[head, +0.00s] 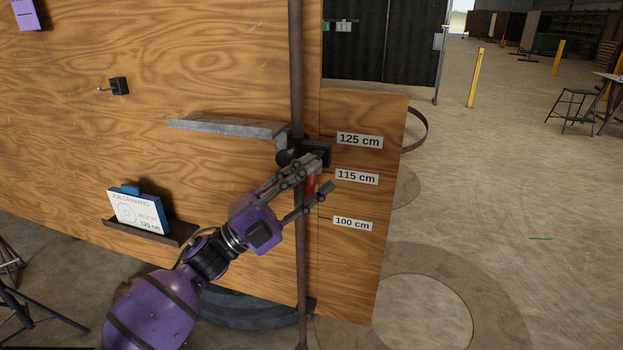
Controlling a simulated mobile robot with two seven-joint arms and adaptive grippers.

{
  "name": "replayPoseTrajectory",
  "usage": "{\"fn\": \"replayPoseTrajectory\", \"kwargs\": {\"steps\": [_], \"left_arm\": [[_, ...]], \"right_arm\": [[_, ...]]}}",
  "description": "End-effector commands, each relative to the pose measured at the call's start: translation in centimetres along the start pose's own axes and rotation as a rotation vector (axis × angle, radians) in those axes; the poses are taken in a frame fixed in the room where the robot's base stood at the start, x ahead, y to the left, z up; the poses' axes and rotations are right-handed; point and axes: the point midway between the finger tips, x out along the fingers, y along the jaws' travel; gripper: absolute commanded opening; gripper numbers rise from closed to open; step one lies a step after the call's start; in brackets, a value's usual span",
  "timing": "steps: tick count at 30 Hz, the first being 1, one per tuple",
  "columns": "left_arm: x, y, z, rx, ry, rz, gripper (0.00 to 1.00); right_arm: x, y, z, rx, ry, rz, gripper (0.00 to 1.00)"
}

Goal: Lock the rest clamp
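The rest, a grey metal ledge (228,126), is level and sits on a rusty upright post (298,60). Its dark clamp (321,151) is around the post, just below the 125 cm label (359,140). A red lever handle (311,184) hangs below the clamp. My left gripper (326,174) is at the handle with its fingers spread, one above and one lower. The red handle shows between them; I cannot tell whether they touch it. The upper finger hides part of the clamp. My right gripper is out of view.
A job drawing card (139,211) reading 125 cm stands in a small holder on the left. A small black fitting (119,86) sticks out from the board. The floor on the right is mostly open.

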Motion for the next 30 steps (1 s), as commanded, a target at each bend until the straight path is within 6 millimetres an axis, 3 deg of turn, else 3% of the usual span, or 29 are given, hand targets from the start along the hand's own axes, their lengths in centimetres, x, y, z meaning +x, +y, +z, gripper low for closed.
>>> {"fn": "replayPoseTrajectory", "kwargs": {"steps": [6, 15, 30], "left_arm": [[-0.03, 0.14, 0.07, -0.002, -0.002, 0.001, 0.36], [-0.05, 0.13, 0.07, -0.002, -0.002, 0.001, 0.00], [0.68, 0.60, 0.56, 0.001, -0.016, -0.003, 0.00]], "right_arm": [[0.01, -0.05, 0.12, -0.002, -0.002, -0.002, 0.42], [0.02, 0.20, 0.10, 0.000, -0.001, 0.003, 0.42], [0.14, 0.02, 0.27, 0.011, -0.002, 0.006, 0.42]]}}
